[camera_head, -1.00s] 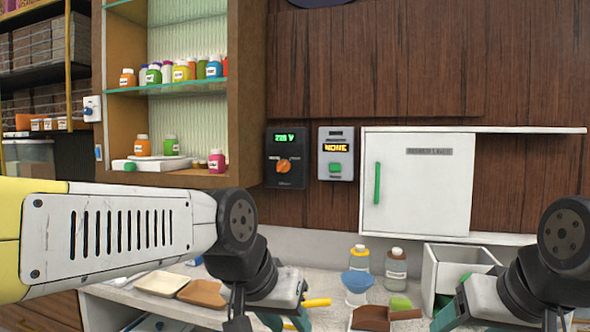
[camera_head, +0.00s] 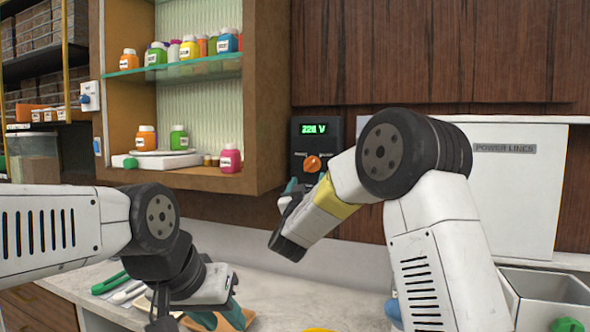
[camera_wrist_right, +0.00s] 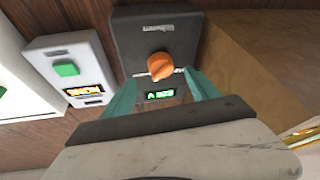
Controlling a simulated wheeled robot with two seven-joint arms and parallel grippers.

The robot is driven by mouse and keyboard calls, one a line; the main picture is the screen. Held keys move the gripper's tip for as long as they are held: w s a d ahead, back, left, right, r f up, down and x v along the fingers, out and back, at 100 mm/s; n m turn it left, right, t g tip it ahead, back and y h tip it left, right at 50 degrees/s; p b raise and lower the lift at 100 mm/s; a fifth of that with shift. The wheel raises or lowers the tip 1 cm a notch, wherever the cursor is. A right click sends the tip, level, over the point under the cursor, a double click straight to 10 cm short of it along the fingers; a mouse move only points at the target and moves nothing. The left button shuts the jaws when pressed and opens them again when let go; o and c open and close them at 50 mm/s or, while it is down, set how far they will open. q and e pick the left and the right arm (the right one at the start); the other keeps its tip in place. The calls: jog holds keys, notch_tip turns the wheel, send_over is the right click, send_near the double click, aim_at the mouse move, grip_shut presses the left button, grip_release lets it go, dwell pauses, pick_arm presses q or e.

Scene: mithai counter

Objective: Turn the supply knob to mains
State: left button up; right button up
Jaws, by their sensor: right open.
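The orange supply knob (camera_head: 312,163) sits on a black wall panel (camera_head: 305,132) with a green voltage display. Its labels are too small to read in the head view. In the right wrist view the knob (camera_wrist_right: 159,66) appears upside down, between and just beyond my teal fingertips. My right gripper (camera_wrist_right: 160,88) is open and empty, in front of the panel. In the head view my right gripper (camera_head: 293,188) is at the panel's lower left, partly hidden by its own wrist.
A grey box (camera_wrist_right: 70,68) with a green button and lit display is beside the panel; my right arm hides it in the head view. The wooden shelf cabinet (camera_head: 270,100) with jars stands close left of the panel. A white cabinet (camera_head: 520,190) is at right.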

aim_at(312, 168)
jog(key=x, duration=0.8)
jog(key=shift+s, duration=0.1)
jog(key=c, duration=1.3)
jog(key=shift+c, duration=0.2)
